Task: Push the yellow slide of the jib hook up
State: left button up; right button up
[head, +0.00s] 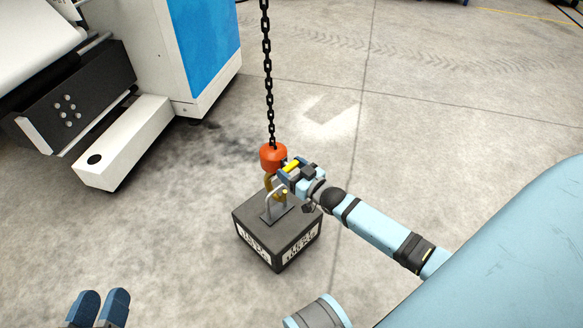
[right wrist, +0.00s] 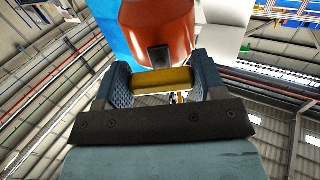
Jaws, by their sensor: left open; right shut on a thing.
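The orange hook block (head: 273,156) hangs from a black chain (head: 268,75). Below it the brass-coloured hook (head: 269,182) is at the metal lifting bracket of a dark test weight (head: 262,232); I cannot tell if it bears on it. My right gripper (head: 290,167) is beside the block's lower right, shut on the yellow slide (head: 292,166). In the right wrist view the slide (right wrist: 162,80) lies crosswise between the two fingers, with the orange block (right wrist: 165,25) just beyond. My left gripper (head: 101,306) is open and empty at the bottom left, away from the hook.
A white and blue machine (head: 150,60) stands at the upper left, with a low white box-shaped part (head: 122,150) reaching toward the weight. The concrete floor (head: 450,110) is clear behind and to the right. The weight rests on or very near the floor.

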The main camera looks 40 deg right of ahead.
jog(key=shift+r, duration=0.2)
jog(key=shift+w, duration=0.1)
jog(key=o, duration=1.3)
jog(key=shift+r, duration=0.1)
pick_arm(q)
notch_tip(320, 180, up, 7)
jog(key=t+p, duration=0.2)
jog(key=p, duration=0.2)
jog(key=shift+a+f+n+t+p, duration=0.2)
jog(key=shift+a+n+t+p, duration=0.1)
jog(key=shift+n+t, duration=0.1)
pick_arm(e)
jog(key=s, duration=0.4)
jog(key=s+d, duration=0.1)
jog(key=s, duration=0.4)
jog(key=s+d, duration=0.1)
jog(key=s, duration=0.3)
jog(key=shift+s+d, duration=0.15)
jog(key=shift+s, duration=0.2)
pick_arm(q)
jog(key=shift+s, duration=0.1)
pick_arm(e)
jog(key=shift+s, duration=0.1)
